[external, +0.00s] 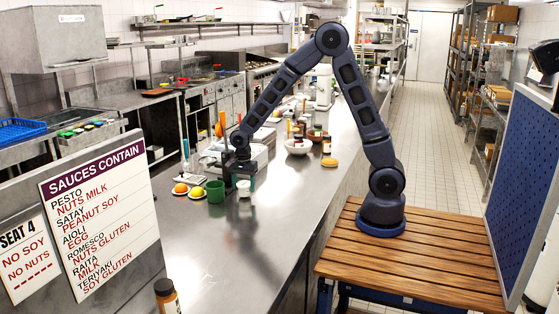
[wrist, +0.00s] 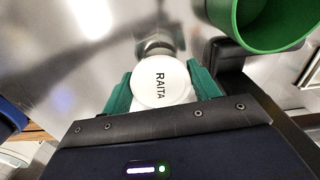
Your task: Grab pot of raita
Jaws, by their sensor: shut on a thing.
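The pot of raita (wrist: 160,83) is a small white pot with a round white top marked RAITA in black. In the wrist view it sits between the two green fingers of my gripper (wrist: 162,90), which is shut on it. In the external view the white pot (external: 243,188) shows below my gripper (external: 243,180), over the steel counter. I cannot tell whether its base touches the counter.
A green cup (external: 215,191) stands just left of the pot; it also shows close in the wrist view (wrist: 268,40). Small plates with orange and yellow items (external: 188,188) lie further left. A white bowl (external: 298,146) stands behind. The steel counter (external: 260,250) is clear in front.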

